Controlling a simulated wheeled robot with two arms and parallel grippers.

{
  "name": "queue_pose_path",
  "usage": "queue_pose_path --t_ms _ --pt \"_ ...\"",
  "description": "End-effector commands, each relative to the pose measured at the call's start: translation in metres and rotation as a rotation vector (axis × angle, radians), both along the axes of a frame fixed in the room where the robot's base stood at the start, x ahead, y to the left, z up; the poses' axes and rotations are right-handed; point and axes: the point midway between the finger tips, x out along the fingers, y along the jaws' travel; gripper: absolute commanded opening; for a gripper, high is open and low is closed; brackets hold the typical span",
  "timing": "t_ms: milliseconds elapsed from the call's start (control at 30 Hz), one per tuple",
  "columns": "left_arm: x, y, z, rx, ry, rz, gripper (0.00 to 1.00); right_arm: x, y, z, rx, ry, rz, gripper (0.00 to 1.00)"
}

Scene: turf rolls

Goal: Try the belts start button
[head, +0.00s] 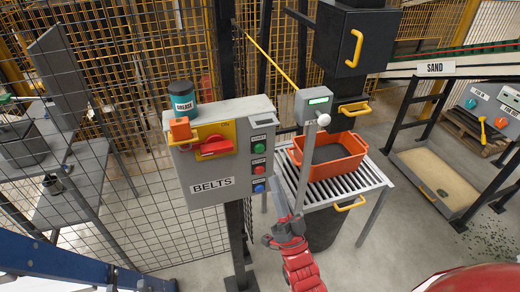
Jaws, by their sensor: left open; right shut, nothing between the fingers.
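The grey BELTS control box (213,187) stands on a dark post left of centre. On its right side are a green button (258,148) under a START label, a red button (259,169) and a blue button (259,188). A red switch handle (216,147) sits on a yellow plate marked ON, with an orange block (180,129) at its left. My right gripper (277,187) is shut and empty, pointing up just right of the box's lower right side, below the green button. Whether it touches the box cannot be told. My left gripper is not in view.
A teal GREASE can (181,98) stands on the box. Right of it are a small grey box with a white knob (323,119) on a post, an orange crate (328,158) on a roller table (365,180), and a black machine (352,45). Wire fencing (110,190) stands at left.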

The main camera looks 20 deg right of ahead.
Motion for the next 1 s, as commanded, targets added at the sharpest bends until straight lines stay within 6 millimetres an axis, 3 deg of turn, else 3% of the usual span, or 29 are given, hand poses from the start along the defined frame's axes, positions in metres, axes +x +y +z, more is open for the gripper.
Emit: queue_pose_path --t_ms 267,567,700,1000 --pt "0.000 0.000 -0.001 0.000 0.000 0.000 0.50 0.018 0.001 0.000 -0.002 -0.001 -0.001 0.00" --pt "0.000 0.000 -0.002 0.000 0.000 0.000 0.50 0.060 0.002 0.000 0.000 -0.001 -0.001 0.00" --pt "0.000 0.000 -0.014 0.000 0.000 0.000 0.50 0.076 0.003 -0.002 -0.001 -0.004 0.000 0.00" --pt "0.000 0.000 -0.016 0.000 0.000 0.000 0.50 0.087 0.003 0.001 -0.001 -0.003 0.000 0.00"
